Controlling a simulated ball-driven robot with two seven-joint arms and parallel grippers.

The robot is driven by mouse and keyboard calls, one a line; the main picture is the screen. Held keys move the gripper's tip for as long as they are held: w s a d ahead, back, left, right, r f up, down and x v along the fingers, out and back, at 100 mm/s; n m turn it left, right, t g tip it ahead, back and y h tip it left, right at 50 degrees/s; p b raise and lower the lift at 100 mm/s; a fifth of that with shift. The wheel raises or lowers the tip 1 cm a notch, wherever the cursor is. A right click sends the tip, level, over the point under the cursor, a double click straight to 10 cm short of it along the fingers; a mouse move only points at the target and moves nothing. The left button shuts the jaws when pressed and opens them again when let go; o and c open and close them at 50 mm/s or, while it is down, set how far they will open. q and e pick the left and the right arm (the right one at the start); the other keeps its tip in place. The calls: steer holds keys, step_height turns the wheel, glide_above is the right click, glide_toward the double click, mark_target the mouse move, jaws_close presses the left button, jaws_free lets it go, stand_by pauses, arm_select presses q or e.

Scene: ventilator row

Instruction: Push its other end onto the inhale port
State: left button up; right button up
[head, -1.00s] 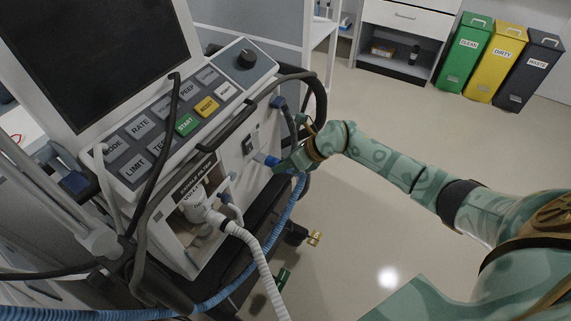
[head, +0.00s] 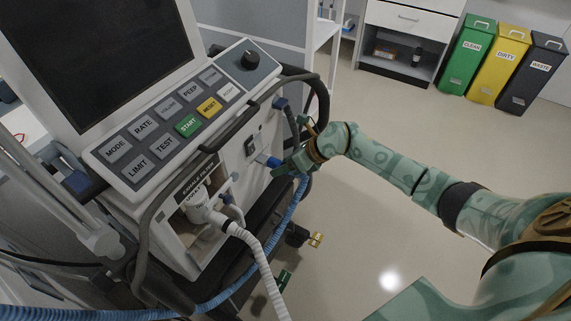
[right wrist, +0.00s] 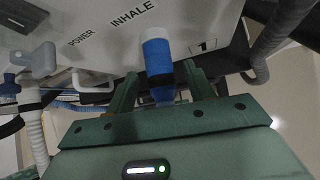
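The blue hose's cuff (head: 269,160) sits at the front of the ventilator (head: 245,150). In the right wrist view the cuff (right wrist: 159,58) meets a pale ring, the inhale port (right wrist: 154,34), just beside the INHALE label. How deep it sits is hard to tell. The blue corrugated hose (head: 298,196) drops behind my right gripper and runs down along the ventilator. My right gripper (head: 285,168) is at the cuff. In the wrist view its two fingers (right wrist: 160,85) stand apart on either side of the cuff, with gaps showing. My left gripper is out of view.
A white corrugated hose (head: 252,250) hangs from the exhale filter (head: 200,205) left of the port. A grey hose (head: 293,122) and black handle (head: 320,105) are close above my right gripper. Floor to the right is clear; bins (head: 465,55) stand far back.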

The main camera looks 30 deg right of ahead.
steer(key=shift+s+d, duration=0.1)
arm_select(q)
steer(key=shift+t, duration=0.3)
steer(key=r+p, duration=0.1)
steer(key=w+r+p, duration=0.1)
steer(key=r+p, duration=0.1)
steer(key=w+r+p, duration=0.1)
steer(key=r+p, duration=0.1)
arm_select(e)
steer(key=v, duration=1.6)
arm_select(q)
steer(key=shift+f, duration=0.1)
